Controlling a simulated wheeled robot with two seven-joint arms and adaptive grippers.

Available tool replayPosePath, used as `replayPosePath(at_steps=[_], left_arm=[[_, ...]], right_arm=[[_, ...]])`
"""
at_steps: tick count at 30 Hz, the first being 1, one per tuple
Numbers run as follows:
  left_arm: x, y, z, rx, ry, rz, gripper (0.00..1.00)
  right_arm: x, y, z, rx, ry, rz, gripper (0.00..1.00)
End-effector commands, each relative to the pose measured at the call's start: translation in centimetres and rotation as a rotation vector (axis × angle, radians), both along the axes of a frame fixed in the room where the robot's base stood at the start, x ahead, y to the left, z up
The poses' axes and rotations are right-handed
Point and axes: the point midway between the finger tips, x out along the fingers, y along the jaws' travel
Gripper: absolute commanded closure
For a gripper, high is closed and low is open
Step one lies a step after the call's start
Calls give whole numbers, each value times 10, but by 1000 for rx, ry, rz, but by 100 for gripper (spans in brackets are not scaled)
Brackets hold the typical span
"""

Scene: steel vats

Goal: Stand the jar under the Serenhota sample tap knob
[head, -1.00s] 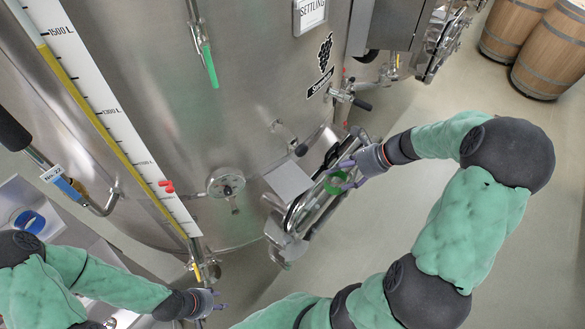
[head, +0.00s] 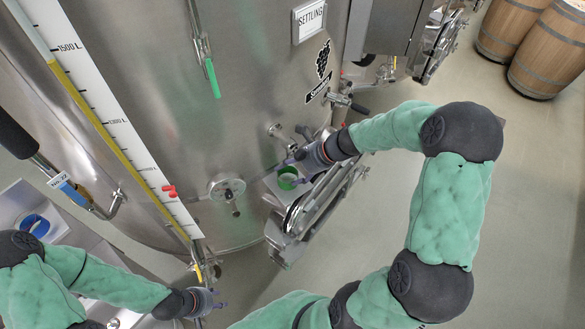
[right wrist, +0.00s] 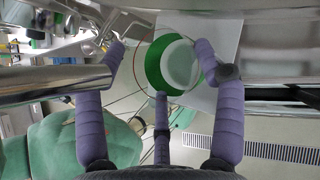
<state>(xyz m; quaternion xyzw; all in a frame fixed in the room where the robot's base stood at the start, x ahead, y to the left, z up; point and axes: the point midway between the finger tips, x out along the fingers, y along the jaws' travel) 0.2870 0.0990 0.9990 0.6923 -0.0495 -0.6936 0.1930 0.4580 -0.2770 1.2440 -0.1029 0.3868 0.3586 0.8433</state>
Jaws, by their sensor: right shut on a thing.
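The clear jar with a green band (head: 288,178) is in my right gripper (head: 296,163), in front of the steel vat (head: 240,100). In the right wrist view the jar (right wrist: 152,70) sits between my purple fingers (right wrist: 160,70). A pale square shelf (right wrist: 226,45) lies behind it; whether they touch, I cannot tell. A tap with a dark knob (head: 303,131) sticks out of the vat just above the jar. I cannot read its name. A dark label (head: 319,89) on the vat is too small to read surely. My left gripper (head: 212,301) is low at the left, its fingers too small to judge.
A steel door frame (head: 318,205) juts out below the jar and my right arm. A round fitting (head: 226,188) sits on the vat to the left. A level scale (head: 110,115) runs down the far left. Barrels (head: 548,55) stand far right; the floor there is clear.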

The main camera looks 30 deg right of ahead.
Motion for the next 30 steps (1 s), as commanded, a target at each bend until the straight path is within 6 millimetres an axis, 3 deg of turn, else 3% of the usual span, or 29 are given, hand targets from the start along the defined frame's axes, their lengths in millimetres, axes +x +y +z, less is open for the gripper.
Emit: replayPosePath(at_steps=[11, 12, 15, 30], left_arm=[[0, 0, 0, 0, 0, 0, 60], [0, 0, 0, 0, 0, 0, 60], [0, 0, 0, 0, 0, 0, 60], [0, 0, 0, 0, -1, 0, 60]], right_arm=[[-1, -2, -7, -1, 1, -3, 67], [-1, -2, -8, -1, 1, -3, 28], [-1, -2, -7, -1, 1, -3, 6], [-4, -7, 2, -4, -2, -3, 6]])
